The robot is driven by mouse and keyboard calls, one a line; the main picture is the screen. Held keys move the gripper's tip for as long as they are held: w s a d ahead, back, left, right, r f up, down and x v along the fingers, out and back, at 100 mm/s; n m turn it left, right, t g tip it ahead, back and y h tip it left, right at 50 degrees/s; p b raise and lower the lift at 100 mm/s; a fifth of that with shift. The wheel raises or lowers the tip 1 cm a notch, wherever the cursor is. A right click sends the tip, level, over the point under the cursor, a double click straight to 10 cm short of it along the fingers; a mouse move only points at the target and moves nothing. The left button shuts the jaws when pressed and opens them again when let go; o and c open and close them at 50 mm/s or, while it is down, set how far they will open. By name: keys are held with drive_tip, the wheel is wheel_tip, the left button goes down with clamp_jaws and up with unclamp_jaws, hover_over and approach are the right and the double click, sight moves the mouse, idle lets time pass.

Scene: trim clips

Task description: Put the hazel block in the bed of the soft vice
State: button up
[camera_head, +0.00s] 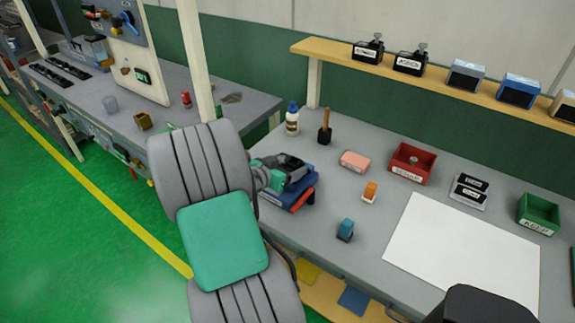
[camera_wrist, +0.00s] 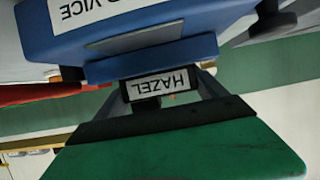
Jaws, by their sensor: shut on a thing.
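The hazel block is in the wrist view (camera_wrist: 161,84), its HAZEL label upside down. My gripper (camera_wrist: 160,98) is shut on it, with a finger on each side. The blue vice (camera_wrist: 140,45) fills the top of the wrist view, close to the block. Its label is partly cut off, with VICE legible. In the head view the blue vice (camera_head: 301,195) stands at the left end of the bench with a red part at its front. My gripper (camera_head: 284,168) is over it there. The block and the vice bed are hidden; I cannot tell whether the block touches the bed.
An orange block (camera_head: 370,192), a blue block (camera_head: 345,230) and a pink block (camera_head: 355,160) stand right of the vice. A bottle (camera_head: 292,120) and brush (camera_head: 325,130) are behind. A red bin (camera_head: 412,163), green bin (camera_head: 539,213) and white sheet (camera_head: 465,250) lie farther right.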

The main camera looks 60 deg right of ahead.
drive_tip(key=o, duration=1.4)
drive_tip(key=shift+o, duration=0.2)
drive_tip(key=shift+a+r+p, duration=0.15)
drive_tip(key=shift+r+p, duration=0.1)
drive_tip(key=shift+p, duration=0.1)
drive_tip(key=b+v, duration=0.2)
drive_tip(key=v, duration=1)
drive_tip(key=w+a+f+n+t+y, duration=0.2)
drive_tip(key=w+a+n+t+y, duration=0.25)
drive_tip(key=a, duration=0.65)
drive_tip(key=w+a+f+n+t+y, duration=0.15)
drive_tip(key=w+a+n+y, duration=0.4)
drive_tip(key=a, duration=0.55)
drive_tip(key=s+a+n+y, duration=0.1)
drive_tip(key=a+n, duration=0.4)
drive_tip(key=a, duration=0.3)
drive_tip(key=s+a+r+n+y, duration=0.1)
drive_tip(key=a+n+y, duration=0.1)
drive_tip(key=a+n, duration=0.3)
drive_tip(key=a, duration=0.3)
drive_tip(key=shift+r, duration=0.3)
